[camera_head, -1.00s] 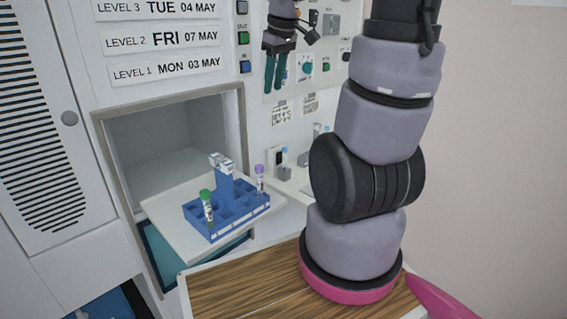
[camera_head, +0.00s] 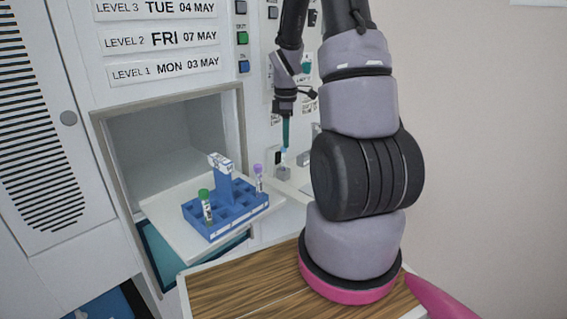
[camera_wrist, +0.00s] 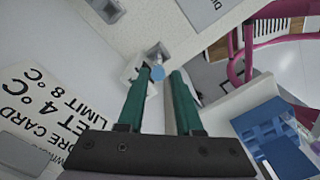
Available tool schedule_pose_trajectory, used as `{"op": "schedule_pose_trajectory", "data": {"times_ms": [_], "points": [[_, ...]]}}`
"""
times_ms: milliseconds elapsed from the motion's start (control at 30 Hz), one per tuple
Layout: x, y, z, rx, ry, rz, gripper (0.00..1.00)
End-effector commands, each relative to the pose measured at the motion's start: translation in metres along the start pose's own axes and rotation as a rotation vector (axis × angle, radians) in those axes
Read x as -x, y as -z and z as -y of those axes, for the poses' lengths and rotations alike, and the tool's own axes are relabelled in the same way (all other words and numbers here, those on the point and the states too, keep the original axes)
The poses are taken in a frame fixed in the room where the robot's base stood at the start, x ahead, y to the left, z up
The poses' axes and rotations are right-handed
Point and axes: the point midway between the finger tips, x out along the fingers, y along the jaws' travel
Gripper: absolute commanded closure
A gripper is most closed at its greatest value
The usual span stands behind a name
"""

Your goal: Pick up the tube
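A tube with a light blue cap (camera_head: 284,150) stands in a small grey holder (camera_head: 283,173) by the wall, right of the open hatch. The tube's body is mostly hidden. A green-capped tube (camera_head: 206,206) and a purple-capped tube (camera_head: 258,178) stand in the blue rack (camera_head: 232,212).
The rack rests on a white tray (camera_head: 165,215) sticking out of the hatch (camera_head: 150,125). The rack also shows at the right of the wrist view (camera_wrist: 265,125). The wall panel with buttons and printed cards is close to my gripper. A wooden surface (camera_head: 245,290) lies in front.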

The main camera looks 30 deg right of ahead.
Motion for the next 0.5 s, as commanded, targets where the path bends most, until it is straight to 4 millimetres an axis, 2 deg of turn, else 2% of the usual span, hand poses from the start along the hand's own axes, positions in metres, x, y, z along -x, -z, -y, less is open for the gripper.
{"op": "schedule_pose_trajectory", "data": {"times_ms": [300,500], "points": [[-0.042,0.006,-0.001,0.000,0.004,0.001,0.66],[-0.053,0.006,-0.002,-0.001,0.000,0.000,0.66]]}}
